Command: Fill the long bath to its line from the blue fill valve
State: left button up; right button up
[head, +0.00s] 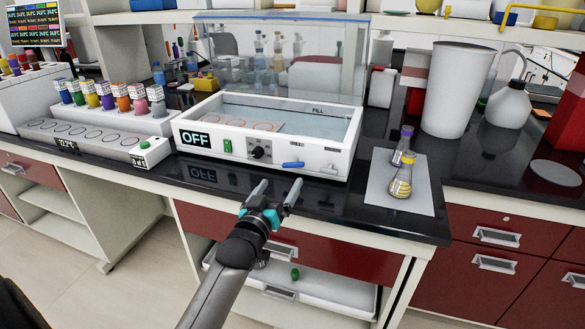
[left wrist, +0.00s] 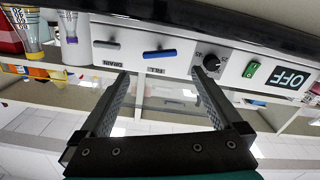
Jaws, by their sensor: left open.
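The long bath (head: 190,121) is a white box on the black counter, with an OFF display, a green switch, a black dial and a FILL mark inside its back wall. Its inside looks pale blue; I cannot tell the liquid level. The blue fill valve (head: 293,165) is a bar handle on the front, lying about level. In the left wrist view, which is upside down, the blue fill valve (left wrist: 160,54) is beside a grey handle (left wrist: 106,44) marked DRAIN. My left gripper (head: 276,188) is open and empty, in front of the valve and apart from it. My right gripper is out of view.
A clear panel (head: 310,55) stands upright behind the bath. Two small flasks stand on a white mat (head: 420,200) at its right, with a large white beaker (head: 458,90) behind. A rack (head: 85,140) with colourful bottles is on the left. An open drawer (head: 345,298) is below.

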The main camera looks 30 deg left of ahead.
aim_at(292, 166)
pick_arm(q)
jog(key=b+x, duration=0.2)
jog(key=x, duration=0.6)
jog(key=shift+w+f, duration=0.1)
jog(key=shift+w, duration=0.25)
jog(key=shift+w+a+b, duration=0.15)
jog(key=shift+w+b, duration=0.15)
jog(key=shift+w, duration=0.45)
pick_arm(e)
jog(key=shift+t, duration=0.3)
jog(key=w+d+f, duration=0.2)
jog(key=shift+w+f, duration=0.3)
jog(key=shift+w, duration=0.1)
pick_arm(q)
jog(key=shift+c, duration=0.2)
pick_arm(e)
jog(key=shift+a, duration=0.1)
